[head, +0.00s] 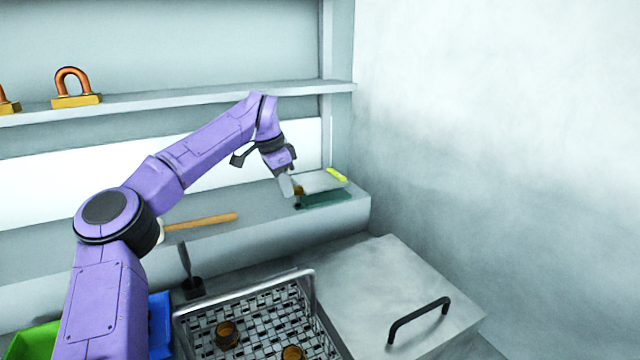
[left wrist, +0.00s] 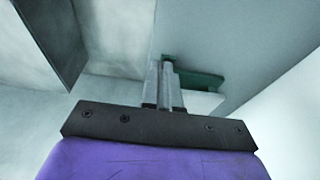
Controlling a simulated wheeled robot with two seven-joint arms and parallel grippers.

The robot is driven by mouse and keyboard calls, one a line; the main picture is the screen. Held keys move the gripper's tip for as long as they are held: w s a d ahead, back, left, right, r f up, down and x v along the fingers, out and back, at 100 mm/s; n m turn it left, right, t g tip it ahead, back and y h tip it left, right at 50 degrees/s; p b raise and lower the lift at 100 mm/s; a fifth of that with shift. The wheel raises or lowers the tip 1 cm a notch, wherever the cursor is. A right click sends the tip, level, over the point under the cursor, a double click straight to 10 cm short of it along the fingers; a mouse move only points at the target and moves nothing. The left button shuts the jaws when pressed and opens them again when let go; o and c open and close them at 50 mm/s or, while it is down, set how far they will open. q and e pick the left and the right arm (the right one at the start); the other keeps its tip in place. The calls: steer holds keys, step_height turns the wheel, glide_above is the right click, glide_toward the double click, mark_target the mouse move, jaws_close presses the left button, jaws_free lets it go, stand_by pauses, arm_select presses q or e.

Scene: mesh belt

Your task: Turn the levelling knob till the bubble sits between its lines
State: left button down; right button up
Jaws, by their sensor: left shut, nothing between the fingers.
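The levelling device sits on the ledge in the head view, with a pale plate (head: 320,182) over a dark green base (head: 325,200). A yellow-green strip (head: 337,174), perhaps the bubble vial, lies at its far right edge; bubble and lines are too small to make out. A small brass-coloured part, probably the knob (head: 298,190), shows at its left end, partly hidden by my gripper. My left gripper (head: 287,187) is shut at that end; I cannot tell whether it touches. In the left wrist view its closed fingers (left wrist: 167,68) lie before the green base (left wrist: 202,79). My right gripper is not in view.
A wooden-handled tool (head: 205,221) lies on the ledge to the left. Below are a mesh basket (head: 312,285) holding brown round parts (head: 228,335), and a grey lid with a black handle (head: 418,320). A shelf (head: 200,98) with an orange shackle (head: 73,82) runs above the arm.

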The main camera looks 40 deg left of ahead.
arm_select(q)
steer(key=shift+s+f, duration=0.1)
steer(key=shift+s, duration=0.05)
steer(key=shift+r, duration=0.2)
steer(key=p+v, duration=0.1)
steer(key=v, duration=0.1)
steer(key=p+v, duration=0.1)
steer(key=w+p+v, duration=0.1)
steer(key=v, duration=0.1)
steer(key=shift+s+d+r+p, duration=0.1)
steer(key=shift+d+r+p, duration=0.15)
steer(key=shift+r, duration=0.2)
steer(key=shift+r, duration=0.1)
